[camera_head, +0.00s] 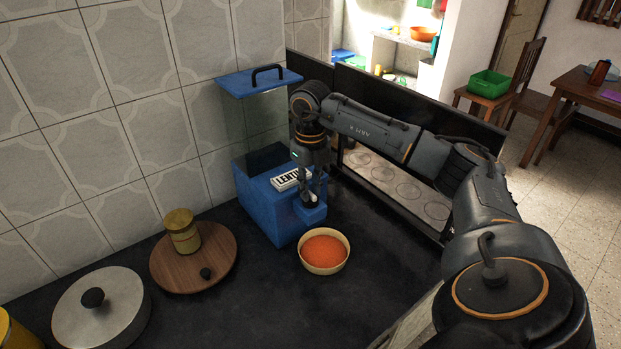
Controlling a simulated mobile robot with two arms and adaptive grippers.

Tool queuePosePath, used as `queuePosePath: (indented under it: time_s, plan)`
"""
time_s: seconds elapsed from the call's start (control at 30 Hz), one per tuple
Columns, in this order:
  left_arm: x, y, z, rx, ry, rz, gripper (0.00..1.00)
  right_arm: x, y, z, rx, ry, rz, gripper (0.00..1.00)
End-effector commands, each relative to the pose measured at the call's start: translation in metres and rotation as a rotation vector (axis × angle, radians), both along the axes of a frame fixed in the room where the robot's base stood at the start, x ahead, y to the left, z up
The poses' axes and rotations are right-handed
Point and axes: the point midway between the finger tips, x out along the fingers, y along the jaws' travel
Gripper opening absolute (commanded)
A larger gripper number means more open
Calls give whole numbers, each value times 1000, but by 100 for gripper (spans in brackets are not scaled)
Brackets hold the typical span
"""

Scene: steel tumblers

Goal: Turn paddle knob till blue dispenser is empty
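The blue dispenser (262,205) stands against the tiled wall, with a clear hopper (250,125), a blue lid with a black handle, and a white label reading "LENTI", partly covered. I see no orange lentils through the visible hopper wall, though part is behind my arm. A cream bowl (324,269) holding orange lentils (324,251) sits on the dark counter in front of the dispenser. My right gripper (309,197) points down at the dispenser's front. The paddle knob is not clearly visible there, and I cannot tell whether the fingers are closed on it. My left gripper is out of view.
The dark counter around the bowl is clear.

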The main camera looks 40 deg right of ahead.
Motion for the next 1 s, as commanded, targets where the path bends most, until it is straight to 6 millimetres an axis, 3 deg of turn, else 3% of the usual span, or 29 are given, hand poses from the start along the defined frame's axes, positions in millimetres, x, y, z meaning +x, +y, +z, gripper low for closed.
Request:
queuePosePath:
  time_s: [0.33, 0.77, 1.0]
  plan:
    - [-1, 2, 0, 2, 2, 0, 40, 1, 0, 10, 1, -2, 0, 20]
    - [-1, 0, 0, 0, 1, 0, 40, 1, 0, 100, 2, -4, 1, 20]
    - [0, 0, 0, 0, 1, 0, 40, 0, 0, 118, 0, -1, 1, 20]
